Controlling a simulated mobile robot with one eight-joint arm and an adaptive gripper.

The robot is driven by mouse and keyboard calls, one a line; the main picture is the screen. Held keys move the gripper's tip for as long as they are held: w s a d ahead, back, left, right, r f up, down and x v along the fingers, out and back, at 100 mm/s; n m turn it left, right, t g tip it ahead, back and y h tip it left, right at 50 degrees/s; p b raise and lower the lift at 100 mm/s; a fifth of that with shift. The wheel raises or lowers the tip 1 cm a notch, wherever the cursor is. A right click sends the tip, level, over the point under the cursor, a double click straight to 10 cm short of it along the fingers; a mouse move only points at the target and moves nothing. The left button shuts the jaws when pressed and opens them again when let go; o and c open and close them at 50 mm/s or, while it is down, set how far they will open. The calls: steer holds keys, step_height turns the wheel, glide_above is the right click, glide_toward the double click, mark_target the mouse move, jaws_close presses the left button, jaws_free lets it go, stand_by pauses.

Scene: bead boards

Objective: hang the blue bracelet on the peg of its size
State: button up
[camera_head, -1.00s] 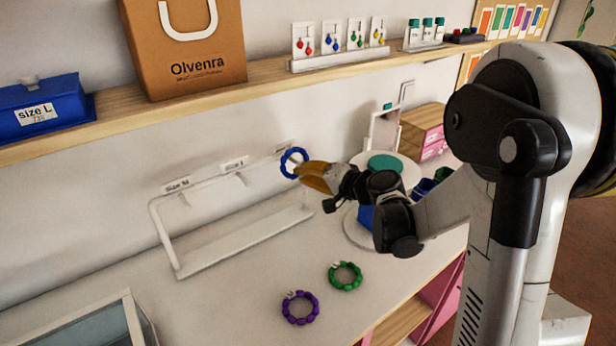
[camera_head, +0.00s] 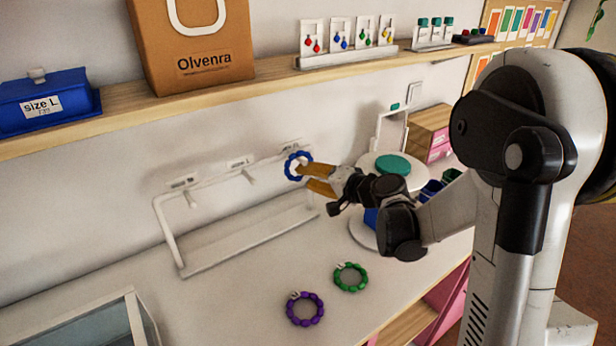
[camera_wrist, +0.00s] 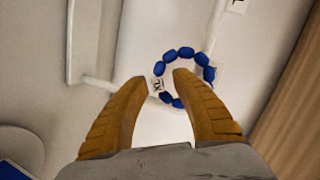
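The blue beaded bracelet (camera_head: 288,168) is at the right end of the white peg stand (camera_head: 225,258), below the right-hand label. The right peg is hidden behind it, and I cannot tell whether the peg passes through the ring. The left peg (camera_head: 190,198) and middle peg (camera_head: 248,177) are bare. My gripper (camera_head: 307,178) is open just right of the bracelet, its two orange fingers apart. In the wrist view the bracelet (camera_wrist: 209,73) lies at and beyond the fingertips (camera_wrist: 162,77), with a small white tag near the left tip.
A purple bracelet (camera_head: 305,322) and a green bracelet (camera_head: 351,290) lie on the table in front. A round stand with a green top (camera_head: 392,165) is right of my gripper. A shelf (camera_head: 130,115) runs above the peg stand. A glass case (camera_head: 85,335) is at front left.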

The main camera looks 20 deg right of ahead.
stand_by(0.3)
steer(key=v, duration=1.2)
steer(key=s+a+f+n+g+h, duration=0.2)
steer(key=s+a+n+g, duration=0.2)
steer(key=s+a, duration=0.4)
steer(key=s+d+f+n+g+h, duration=0.1)
steer(key=s+n+h, duration=0.3)
steer(key=s, duration=0.8)
steer(key=shift+s+g+h, duration=0.2)
steer(key=shift+g+h, duration=0.2)
steer(key=shift+h, duration=0.1)
